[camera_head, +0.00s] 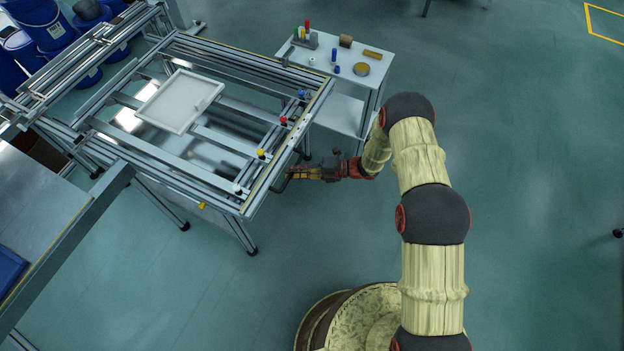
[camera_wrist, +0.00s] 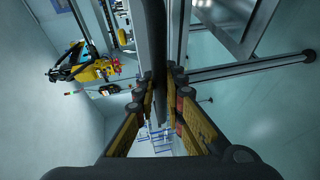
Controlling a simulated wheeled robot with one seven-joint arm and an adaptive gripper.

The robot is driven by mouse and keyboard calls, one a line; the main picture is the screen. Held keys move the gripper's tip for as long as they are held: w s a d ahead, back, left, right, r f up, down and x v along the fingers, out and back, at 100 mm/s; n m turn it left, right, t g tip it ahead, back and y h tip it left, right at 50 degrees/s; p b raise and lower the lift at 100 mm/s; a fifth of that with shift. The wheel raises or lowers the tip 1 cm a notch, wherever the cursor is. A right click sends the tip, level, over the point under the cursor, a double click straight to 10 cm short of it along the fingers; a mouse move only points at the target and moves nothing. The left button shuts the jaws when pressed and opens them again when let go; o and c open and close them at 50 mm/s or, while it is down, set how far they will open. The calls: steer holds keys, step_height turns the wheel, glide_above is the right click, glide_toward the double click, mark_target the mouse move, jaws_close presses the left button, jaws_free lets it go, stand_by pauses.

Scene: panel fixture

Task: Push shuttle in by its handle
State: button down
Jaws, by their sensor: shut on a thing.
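The shuttle is a metal-rail frame (camera_head: 262,190) on the fixture, with its near right edge facing my arm. A white panel (camera_head: 180,101) lies flat on crossbars inside the fixture. A dark handle (camera_head: 280,185) sticks out from the shuttle's near right edge; in the wrist view it shows as a black bar (camera_wrist: 156,35) running between the fingers. My gripper (camera_head: 291,173) is at this edge, level with the handle. In the wrist view my gripper (camera_wrist: 161,88) has a finger on each side of the bar and is shut on it. The finger contact is partly hidden.
Coloured knobs, including a red one (camera_head: 283,120) and a yellow one (camera_head: 261,154), line the near rail. A white side table (camera_head: 300,58) with small parts stands behind my gripper. Blue drums (camera_head: 48,30) stand at the far left. The floor right of my arm is clear.

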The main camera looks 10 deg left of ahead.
mark_target(287, 157)
steer(key=w+a, duration=0.1)
steer(key=a, duration=0.2)
steer(key=w+a+b, duration=0.1)
steer(key=a, duration=0.3)
steer(key=w+a, duration=0.1)
steer(key=a, duration=0.2)
steer(key=shift+w+a+f+b, duration=0.1)
steer(key=shift+w+a+b, duration=0.25)
steer(key=shift+w, duration=0.05)
steer(key=shift+w+a, duration=0.2)
steer(key=shift+a, duration=0.15)
steer(key=c, duration=2.1)
jaws_free()
steer(key=shift+a, duration=0.2)
steer(key=shift+o, duration=1.3)
steer(key=shift+d, duration=0.15)
steer(key=d, duration=0.4)
steer(key=d+r, duration=0.1)
steer(key=d, duration=0.2)
steer(key=d+r, duration=0.1)
steer(key=d, duration=0.3)
steer(key=shift+w+d+r, duration=0.2)
steer(key=shift+w+d, duration=0.1)
steer(key=shift+d, duration=0.05)
